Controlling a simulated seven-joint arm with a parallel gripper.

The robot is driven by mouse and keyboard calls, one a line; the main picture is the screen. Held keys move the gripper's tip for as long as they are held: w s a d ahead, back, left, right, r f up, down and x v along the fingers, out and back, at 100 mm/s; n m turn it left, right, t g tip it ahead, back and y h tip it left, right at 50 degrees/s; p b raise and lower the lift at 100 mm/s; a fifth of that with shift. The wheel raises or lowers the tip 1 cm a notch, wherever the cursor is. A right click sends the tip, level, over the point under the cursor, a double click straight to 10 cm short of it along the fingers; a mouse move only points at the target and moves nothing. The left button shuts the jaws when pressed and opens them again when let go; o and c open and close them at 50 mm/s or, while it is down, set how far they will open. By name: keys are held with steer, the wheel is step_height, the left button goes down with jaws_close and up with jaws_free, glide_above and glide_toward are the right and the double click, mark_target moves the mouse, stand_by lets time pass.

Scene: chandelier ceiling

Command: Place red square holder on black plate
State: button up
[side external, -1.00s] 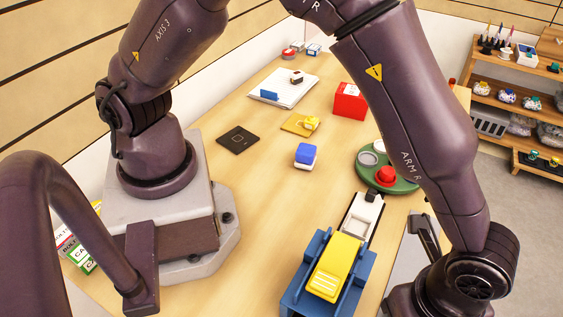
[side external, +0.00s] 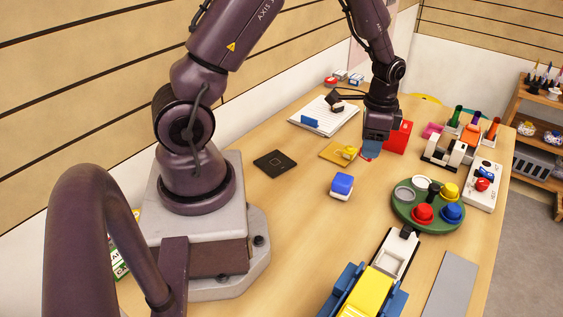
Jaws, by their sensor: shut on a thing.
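The red square holder (side external: 401,138) is a red box toward the back of the table, partly hidden behind my gripper. My gripper (side external: 371,150) points down at its left side and is shut on it. The exact contact is hidden, and I cannot tell whether the holder is lifted. The black plate (side external: 270,158) is a flat dark square lying on the table to the left, near my base. Its visible top is bare.
A yellow plate (side external: 330,152) with a yellow piece and a blue-and-white block (side external: 342,186) lie between holder and black plate. A white board (side external: 322,122) lies behind. A green round tray (side external: 418,219) with coloured knobs and a yellow-blue device (side external: 375,293) stand in front.

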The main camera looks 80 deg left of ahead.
steer(key=s+a+n, duration=0.6)
steer(key=s+a, duration=0.4)
steer(key=a, duration=0.1)
steer(key=n, duration=0.6)
glide_above(275, 162)
step_height(275, 162, down, 9)
steer(key=shift+r, duration=0.1)
steer(key=shift+f, duration=0.45)
steer(key=o, duration=0.9)
steer(key=shift+f, duration=0.15)
